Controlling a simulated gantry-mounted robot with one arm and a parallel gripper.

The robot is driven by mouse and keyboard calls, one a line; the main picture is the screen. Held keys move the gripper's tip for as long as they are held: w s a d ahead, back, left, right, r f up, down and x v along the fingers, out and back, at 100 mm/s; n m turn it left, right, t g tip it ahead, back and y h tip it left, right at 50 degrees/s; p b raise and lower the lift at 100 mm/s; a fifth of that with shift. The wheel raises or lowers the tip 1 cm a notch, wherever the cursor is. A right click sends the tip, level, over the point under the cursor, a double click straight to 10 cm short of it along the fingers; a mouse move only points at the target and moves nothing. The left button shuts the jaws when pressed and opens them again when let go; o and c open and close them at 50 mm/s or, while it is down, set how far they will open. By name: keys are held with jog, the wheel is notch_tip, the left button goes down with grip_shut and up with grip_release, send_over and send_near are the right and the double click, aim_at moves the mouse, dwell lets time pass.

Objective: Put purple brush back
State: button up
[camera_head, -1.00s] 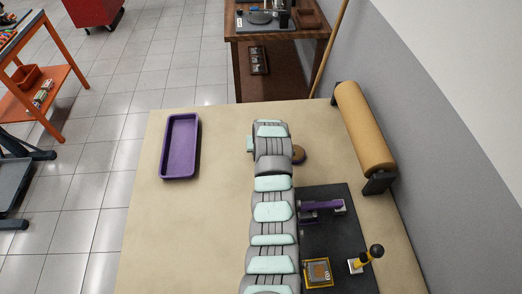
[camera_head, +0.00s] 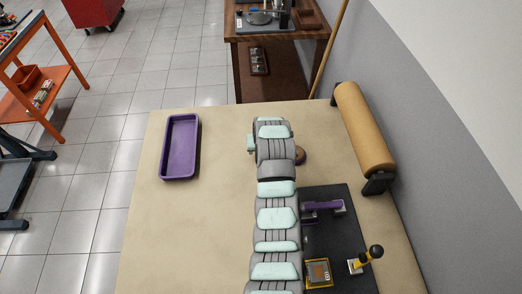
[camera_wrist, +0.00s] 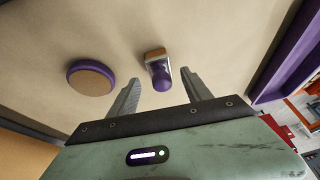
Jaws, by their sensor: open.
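In the wrist view, a purple-handled brush (camera_wrist: 160,76) with a tan and white head lies on the tabletop. My gripper (camera_wrist: 160,75) is open and empty, with one finger on each side of the brush in the picture. I cannot tell how high the fingers are above it. In the head view my arm hides the brush and my gripper's fingers.
A round purple-rimmed tan disc (camera_wrist: 91,78) lies left of the brush, partly visible in the head view (camera_head: 300,154). A purple tray (camera_head: 166,147) stands left. A dark mat (camera_head: 325,234) holds a purple-handled tool (camera_head: 323,207) and yellow items. A tan roll (camera_head: 362,130) lines the right edge.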

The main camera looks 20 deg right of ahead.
jog(key=v, duration=0.9)
jog(key=shift+r, duration=0.15)
jog(key=shift+o, duration=0.3)
